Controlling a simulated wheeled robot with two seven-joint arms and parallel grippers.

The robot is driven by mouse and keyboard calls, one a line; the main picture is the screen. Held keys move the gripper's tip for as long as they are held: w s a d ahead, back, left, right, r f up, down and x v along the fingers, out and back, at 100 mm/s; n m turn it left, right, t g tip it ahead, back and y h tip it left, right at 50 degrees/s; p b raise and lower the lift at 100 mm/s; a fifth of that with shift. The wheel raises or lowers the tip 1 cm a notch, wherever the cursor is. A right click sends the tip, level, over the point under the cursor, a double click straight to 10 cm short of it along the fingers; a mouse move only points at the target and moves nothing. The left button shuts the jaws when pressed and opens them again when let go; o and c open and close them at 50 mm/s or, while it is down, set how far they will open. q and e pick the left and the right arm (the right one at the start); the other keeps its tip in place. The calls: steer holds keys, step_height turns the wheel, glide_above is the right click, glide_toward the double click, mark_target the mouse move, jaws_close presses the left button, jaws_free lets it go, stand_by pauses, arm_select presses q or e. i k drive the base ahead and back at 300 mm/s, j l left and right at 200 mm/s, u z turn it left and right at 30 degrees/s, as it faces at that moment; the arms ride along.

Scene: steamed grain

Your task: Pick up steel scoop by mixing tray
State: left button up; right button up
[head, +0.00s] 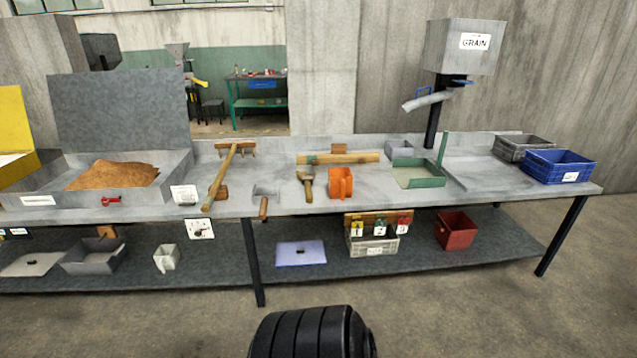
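A steel scoop (265,191) with a short wooden handle lies at the table's front edge, its handle pointing toward me and reaching the edge. It is right of a large grey tray (178,163) with a tall back panel, which holds a heap of brown grain (112,175). A red clamp-like part (111,201) is on that tray's front. Neither of my grippers is in view.
A long wooden-handled tool (220,178) lies between tray and scoop. A mallet (306,184), an orange scoop-like container (340,183) and a wooden roller (338,158) lie to the right. A green-edged pan (427,182) and blue bin (558,167) are farther right. A shelf lies below.

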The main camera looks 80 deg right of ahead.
mark_target(264, 196)
steer(key=z, duration=2.9)
steer(key=i+j+z, duration=0.6)
steer(key=j, duration=0.25)
